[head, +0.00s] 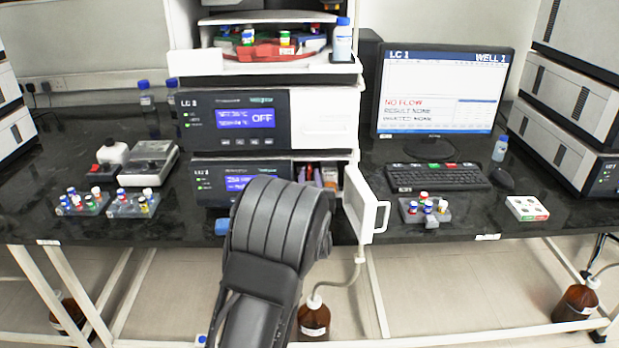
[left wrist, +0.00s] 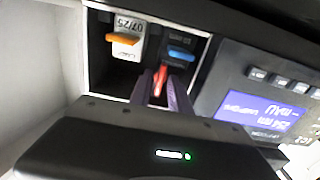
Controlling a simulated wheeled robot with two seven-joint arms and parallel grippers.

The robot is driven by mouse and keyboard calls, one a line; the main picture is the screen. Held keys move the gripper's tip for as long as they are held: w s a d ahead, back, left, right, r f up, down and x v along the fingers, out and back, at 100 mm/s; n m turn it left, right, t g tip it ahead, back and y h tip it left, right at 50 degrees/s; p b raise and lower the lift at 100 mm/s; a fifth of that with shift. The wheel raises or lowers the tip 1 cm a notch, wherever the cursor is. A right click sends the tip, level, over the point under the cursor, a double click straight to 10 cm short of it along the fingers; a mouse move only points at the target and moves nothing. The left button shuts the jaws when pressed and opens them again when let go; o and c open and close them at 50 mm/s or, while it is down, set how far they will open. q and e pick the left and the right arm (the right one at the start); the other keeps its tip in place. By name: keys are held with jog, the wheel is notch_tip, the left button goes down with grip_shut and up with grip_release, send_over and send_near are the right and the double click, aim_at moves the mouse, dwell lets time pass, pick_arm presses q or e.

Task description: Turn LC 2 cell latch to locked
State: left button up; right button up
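LC 2 (head: 240,184) is the lower unit of the middle stack, with its white door (head: 366,203) swung open to the right. In the left wrist view, its open compartment holds a cell with an orange lever (left wrist: 123,38) and a cell with a blue end (left wrist: 180,54). A red latch (left wrist: 160,78) sticks out by the blue one. My left gripper (left wrist: 160,90) reaches in, its purple fingers close on both sides of the red latch, apparently shut on it. In the head view my left forearm hides part of LC 2. My right gripper is not in view.
LC 1 (head: 236,119) stands on top, its display reading OFF. The monitor (head: 443,92), keyboard (head: 437,177) and a vial rack (head: 424,212) are to the right. Two vial racks (head: 132,205) are to the left. The open door is close to my arm.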

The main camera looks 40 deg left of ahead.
pick_arm(q)
jog(key=shift+o, duration=0.5)
jog(key=v, duration=0.7)
jog(key=shift+s+d, duration=0.25)
jog(key=shift+s, duration=0.05)
